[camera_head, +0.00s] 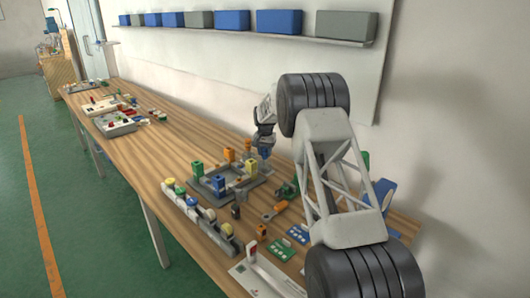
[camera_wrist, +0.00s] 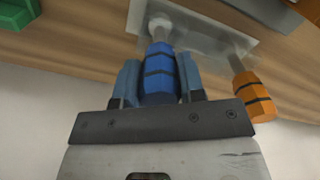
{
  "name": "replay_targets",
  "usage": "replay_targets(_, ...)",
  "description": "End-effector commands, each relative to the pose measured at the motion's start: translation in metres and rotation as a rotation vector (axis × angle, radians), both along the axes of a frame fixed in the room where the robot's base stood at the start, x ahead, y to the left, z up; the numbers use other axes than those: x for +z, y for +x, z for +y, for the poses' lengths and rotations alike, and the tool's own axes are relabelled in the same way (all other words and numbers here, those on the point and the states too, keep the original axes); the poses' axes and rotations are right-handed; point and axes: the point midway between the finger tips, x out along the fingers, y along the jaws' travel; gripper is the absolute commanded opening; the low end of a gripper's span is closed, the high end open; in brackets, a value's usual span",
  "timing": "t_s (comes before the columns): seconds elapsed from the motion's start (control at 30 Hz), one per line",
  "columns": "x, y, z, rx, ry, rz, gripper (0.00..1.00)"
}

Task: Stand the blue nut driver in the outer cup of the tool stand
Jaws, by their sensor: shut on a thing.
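The blue nut driver (camera_wrist: 159,76) has a ribbed blue handle with dark bands. My gripper (camera_wrist: 158,85) is shut on this handle, with one finger on each side. Its pale metal end (camera_wrist: 158,27) points away from the wrist camera, over a grey plate-like base (camera_wrist: 205,30) that seems to be the tool stand. An orange-handled driver (camera_wrist: 253,96) is to the right, its shaft running toward the same base. I cannot tell whether the blue driver's tip is inside a cup. In the head view my gripper (camera_head: 264,145) is at the wall side of the bench.
A grey frame (camera_head: 215,196) with coloured blocks is on the wooden bench (camera_head: 160,151), left of my gripper in the head view. A row of coloured pieces (camera_head: 200,215) lies along the front edge. A green item (camera_wrist: 18,12) is at the wrist view's top left.

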Motion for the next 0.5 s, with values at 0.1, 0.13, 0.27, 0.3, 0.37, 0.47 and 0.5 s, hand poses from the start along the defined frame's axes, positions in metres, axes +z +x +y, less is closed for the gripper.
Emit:
replay_targets(0.1,0.0003,0.0002,0.0000,0.000,0.000,-0.001,0.14)
replay_targets(0.13,0.0003,0.0002,0.0000,0.000,0.000,-0.001,0.14)
replay_targets(0.27,0.0002,0.0002,0.0000,0.000,0.000,-0.001,0.14)
replay_targets(0.3,0.0001,0.0002,0.0000,0.000,0.000,-0.001,0.14)
replay_targets(0.37,0.0001,0.0002,0.0000,0.000,0.000,-0.001,0.40)
replay_targets(0.47,0.0001,0.0002,0.0000,0.000,0.000,-0.001,0.55)
replay_targets(0.5,0.0001,0.0002,0.0000,0.000,0.000,-0.001,0.61)
